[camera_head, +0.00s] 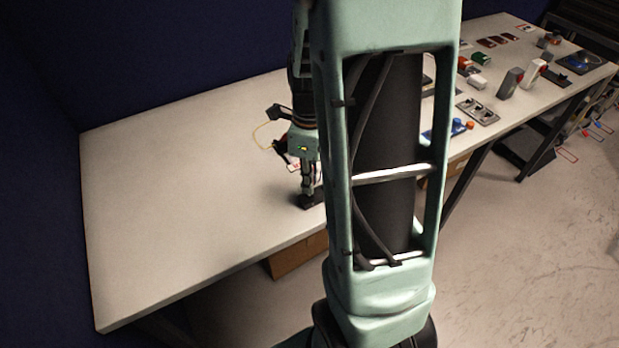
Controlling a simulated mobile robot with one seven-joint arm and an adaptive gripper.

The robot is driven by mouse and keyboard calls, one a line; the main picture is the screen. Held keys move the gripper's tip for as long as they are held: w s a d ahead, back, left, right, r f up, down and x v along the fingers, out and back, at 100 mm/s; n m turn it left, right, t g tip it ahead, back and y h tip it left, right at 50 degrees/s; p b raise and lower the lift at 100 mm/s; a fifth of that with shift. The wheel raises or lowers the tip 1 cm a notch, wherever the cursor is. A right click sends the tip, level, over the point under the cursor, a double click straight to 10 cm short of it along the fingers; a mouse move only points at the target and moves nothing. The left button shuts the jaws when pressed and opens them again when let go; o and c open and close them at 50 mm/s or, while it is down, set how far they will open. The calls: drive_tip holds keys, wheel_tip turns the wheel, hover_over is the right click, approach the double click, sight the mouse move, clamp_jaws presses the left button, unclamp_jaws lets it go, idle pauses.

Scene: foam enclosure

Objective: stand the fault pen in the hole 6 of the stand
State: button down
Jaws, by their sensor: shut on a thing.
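My gripper (308,184) points straight down over the front part of the white table, left of my column. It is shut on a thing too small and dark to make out. A low black block (311,201) sits on the table right under the fingertips; I cannot tell whether it is the stand, and no holes or numbers can be read. I cannot tell whether the held thing touches the block. I cannot make out the fault pen in this view. My column hides the table just right of the gripper.
The white table (170,180) is bare to the left. Its right end holds several items, including a grey panel (478,110), a blue piece with an orange knob (445,130) and grey and white upright blocks. A small white card with red marks (294,167) shows beside my gripper.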

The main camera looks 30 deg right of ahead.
drive_tip(key=shift+f+b, duration=0.55)
drive_tip(key=shift+f, duration=0.35)
drive_tip(key=c, duration=1.8)
unclamp_jaws()
drive_tip(key=shift+c, duration=0.2)
wheel_tip(320, 180, up, 12)
drive_tip(key=shift+r, duration=0.1)
